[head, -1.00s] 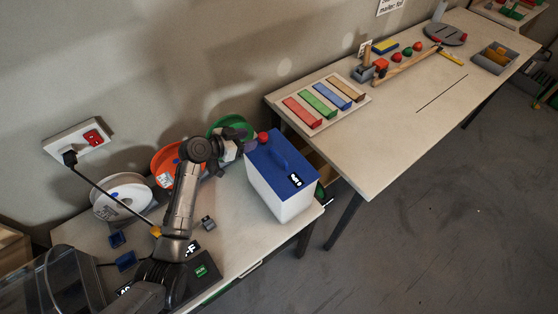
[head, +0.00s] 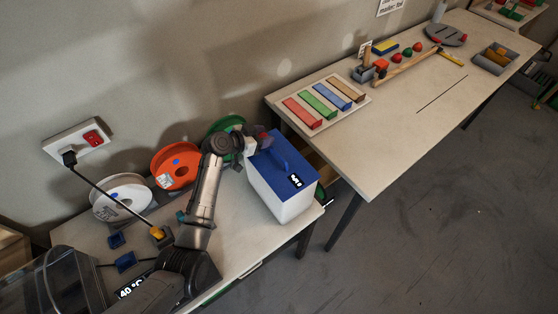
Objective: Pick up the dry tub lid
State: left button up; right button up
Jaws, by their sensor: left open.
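The dry tub (head: 283,206) is a white box with a blue lid (head: 278,174) on top. It stands at the right end of the near bench. The lid has a raised blue handle and a small dark label with white marks. My left gripper (head: 261,143) is open at the lid's far left corner, close to the handle's far end. A bit of red shows at the gripper, and its fingers are small and partly hidden. I cannot tell whether they touch the lid. My right gripper is not in view.
White (head: 120,196), orange (head: 175,165) and green (head: 226,125) spools stand along the wall behind my left arm. A second table (head: 390,144) with coloured bars and tools stands to the right, past a gap.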

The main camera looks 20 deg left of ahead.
pick_arm(q)
jog(key=c, duration=0.7)
